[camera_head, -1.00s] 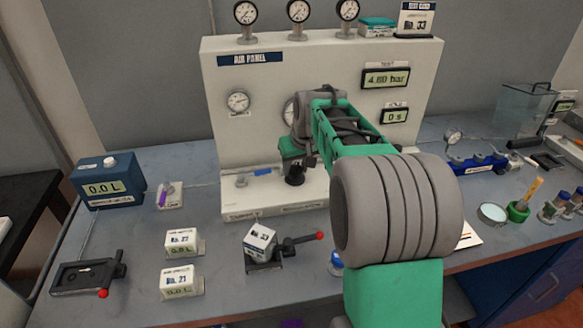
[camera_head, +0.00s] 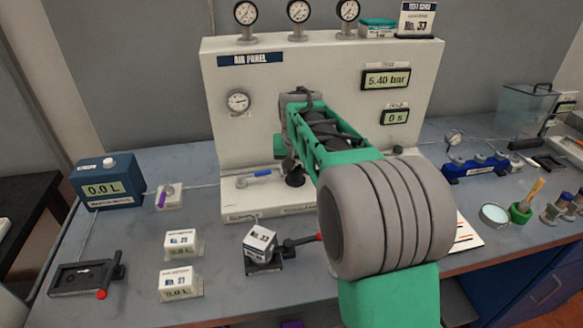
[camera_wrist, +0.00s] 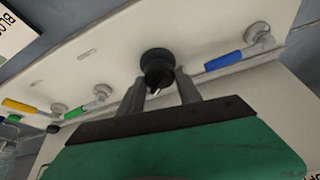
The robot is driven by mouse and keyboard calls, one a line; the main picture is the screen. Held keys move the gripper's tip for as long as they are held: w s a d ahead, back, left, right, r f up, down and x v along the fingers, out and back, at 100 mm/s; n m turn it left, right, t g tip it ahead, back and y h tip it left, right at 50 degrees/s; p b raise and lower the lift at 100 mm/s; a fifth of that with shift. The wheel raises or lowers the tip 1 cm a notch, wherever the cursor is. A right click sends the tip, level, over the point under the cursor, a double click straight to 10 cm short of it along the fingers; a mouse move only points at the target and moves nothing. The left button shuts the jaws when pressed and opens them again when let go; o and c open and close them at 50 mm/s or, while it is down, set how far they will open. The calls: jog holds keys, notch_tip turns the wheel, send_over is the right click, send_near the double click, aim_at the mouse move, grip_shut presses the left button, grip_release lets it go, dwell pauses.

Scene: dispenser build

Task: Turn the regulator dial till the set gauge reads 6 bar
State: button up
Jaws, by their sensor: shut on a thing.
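The black regulator dial (camera_wrist: 158,66) sits on the white air panel, between my gripper's two grey fingers in the wrist view. My gripper (camera_wrist: 160,88) is shut on it. In the head view, a dark knob (camera_head: 295,174) shows low on the panel beneath my wrist, and my arm covers much of this area. A digital display (camera_head: 386,78) at the panel's upper right reads 5.40 bar; its label is too blurred to read. A round dial gauge (camera_head: 238,102) is on the panel's left side.
A blue-handled valve (camera_head: 262,174) is left of the dial in the head view; yellow-handled (camera_wrist: 20,106) and green-handled (camera_wrist: 82,111) valves show in the wrist view. A timer display (camera_head: 396,116) reads 0 s. Several gauges (camera_head: 298,12) stand on top. Small boxes (camera_head: 181,244) occupy the front bench.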

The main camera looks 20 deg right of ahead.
jog(key=shift+s+a+f+m+g+h, duration=0.1)
jog(key=shift+a+f+m+g+h, duration=0.1)
jog(key=shift+m, duration=0.4)
jog(key=shift+a+f+m+g+h, duration=0.1)
jog(key=shift+f+m, duration=0.05)
jog(key=shift+m, duration=0.45)
grip_shut()
grip_release()
jog(key=o, duration=1.1)
jog(key=shift+r, duration=0.1)
jog(key=shift+o, duration=1.2)
jog(key=shift+d+r, duration=0.1)
jog(key=shift+r, duration=0.1)
jog(key=shift+r, duration=0.2)
jog(key=v, duration=0.7)
jog(key=shift+s+r, duration=0.1)
